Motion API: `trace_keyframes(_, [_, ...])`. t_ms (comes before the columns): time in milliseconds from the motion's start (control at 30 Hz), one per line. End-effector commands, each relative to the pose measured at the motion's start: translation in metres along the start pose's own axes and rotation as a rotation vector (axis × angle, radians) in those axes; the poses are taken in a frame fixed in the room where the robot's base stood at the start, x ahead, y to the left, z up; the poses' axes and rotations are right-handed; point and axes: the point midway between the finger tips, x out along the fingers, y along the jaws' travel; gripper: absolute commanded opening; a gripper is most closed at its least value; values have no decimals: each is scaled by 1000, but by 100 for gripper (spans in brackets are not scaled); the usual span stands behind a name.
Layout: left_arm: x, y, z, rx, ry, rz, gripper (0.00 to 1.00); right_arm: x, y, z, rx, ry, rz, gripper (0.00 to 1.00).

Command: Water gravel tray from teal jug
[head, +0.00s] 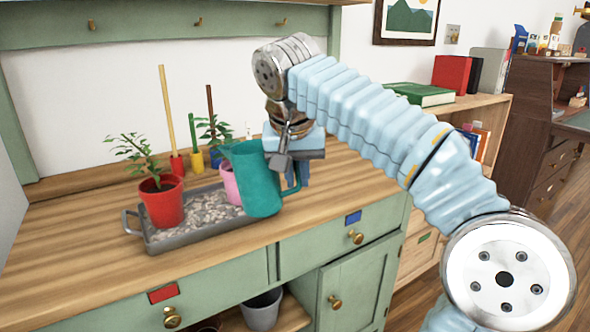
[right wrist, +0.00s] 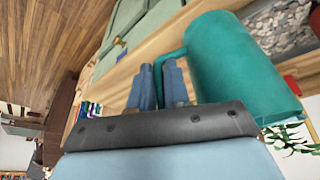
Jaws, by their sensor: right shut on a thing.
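The teal jug (head: 258,185) is in the middle of the head view, leaning slightly left, with its lip toward the tray. It overlaps the right end of the grey gravel tray (head: 205,234); I cannot tell whether they touch. My right gripper (head: 294,178) is shut on the jug's handle, on the jug's right side. In the right wrist view the gripper's fingers (right wrist: 160,85) close around the handle (right wrist: 171,58), beside the jug's body (right wrist: 238,72). Pale gravel (head: 205,208) fills the tray. No water is visible. My left gripper is not in view.
A red pot (head: 163,205) with a plant stands in the tray. A pink pot (head: 229,182) is partly hidden behind the jug. Small pots with stakes stand behind the tray. The wooden worktop (head: 75,245) is clear at left. A bookshelf (head: 480,113) stands at right.

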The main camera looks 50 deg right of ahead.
Motion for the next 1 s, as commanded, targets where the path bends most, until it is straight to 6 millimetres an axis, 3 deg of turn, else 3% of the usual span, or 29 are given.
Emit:
trace_keyframes(633, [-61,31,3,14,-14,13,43,-38,0,-15,-136,-78,331,0])
trace_keyframes(867, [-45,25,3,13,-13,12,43,-13,-10,-7,-165,-95,404,0])
trace_keyframes(933, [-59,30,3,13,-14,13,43,-23,-12,-12,-182,-105,448,0])
trace_keyframes(1000, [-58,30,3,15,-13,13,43,-22,-16,-13,-203,-116,497,0])
